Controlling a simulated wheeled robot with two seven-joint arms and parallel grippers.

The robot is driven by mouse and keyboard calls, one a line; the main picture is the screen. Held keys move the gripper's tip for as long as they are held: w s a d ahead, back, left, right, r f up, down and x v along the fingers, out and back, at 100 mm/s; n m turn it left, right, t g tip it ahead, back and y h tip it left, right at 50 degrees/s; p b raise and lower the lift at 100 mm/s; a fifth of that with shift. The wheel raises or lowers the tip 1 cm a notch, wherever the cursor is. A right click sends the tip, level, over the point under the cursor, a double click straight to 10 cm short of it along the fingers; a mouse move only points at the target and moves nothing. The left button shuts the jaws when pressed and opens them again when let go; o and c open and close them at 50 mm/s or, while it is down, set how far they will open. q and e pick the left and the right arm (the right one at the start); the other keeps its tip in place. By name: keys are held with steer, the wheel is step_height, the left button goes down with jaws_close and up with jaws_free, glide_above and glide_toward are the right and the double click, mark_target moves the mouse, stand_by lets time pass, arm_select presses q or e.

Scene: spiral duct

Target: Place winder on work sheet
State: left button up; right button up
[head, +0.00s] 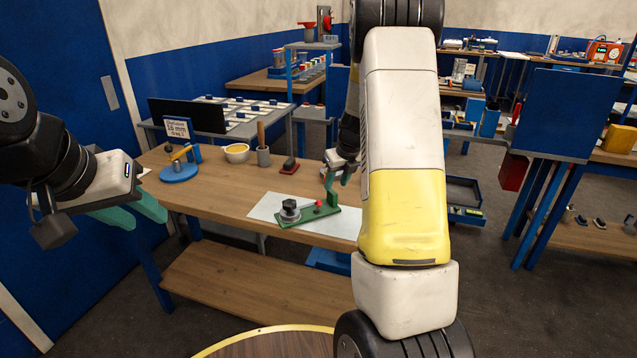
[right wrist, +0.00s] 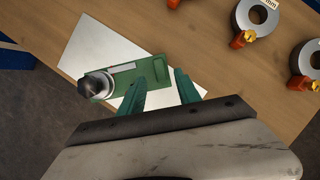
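The winder (head: 305,216) has a green base, a dark and grey round knob, a red knob and a green upright at its right end. It appears to rest on the white work sheet (head: 262,207) on the wooden bench. In the right wrist view the winder (right wrist: 150,82) lies over the sheet (right wrist: 88,48). My right gripper (head: 339,178) is just above the winder's upright end, its teal fingers (right wrist: 160,90) apart, with no clear contact. My arm hides part of the sheet's right side. My left gripper (head: 134,212) is open and empty, left of the bench.
Grey rings with orange and yellow parts (right wrist: 256,14) lie beyond the sheet in the right wrist view.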

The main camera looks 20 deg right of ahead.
steer(key=s+a+r+n+y, duration=0.1)
steer(key=s+a+r+n, duration=0.2)
steer(key=s+r+n, duration=0.3)
steer(key=s+a+r+n+y, duration=0.1)
steer(key=s+a+r+n, duration=0.2)
steer(key=r, duration=0.5)
steer(key=s+a+r+n, duration=0.2)
steer(key=s+n, duration=0.5)
steer(key=n, duration=0.1)
steer(key=s+a+r+n+t, duration=0.1)
steer(key=s+a+r+n, duration=0.1)
steer(key=s+n, duration=0.6)
steer(key=s+a+r+n, duration=0.1)
steer(key=s+a+n, duration=0.2)
steer(key=s+n, duration=0.5)
steer(key=shift+s+a+r+n+t+h, duration=0.3)
steer(key=shift+r+n, duration=0.1)
steer(key=shift+n, duration=0.3)
steer(key=shift+c, duration=0.2)
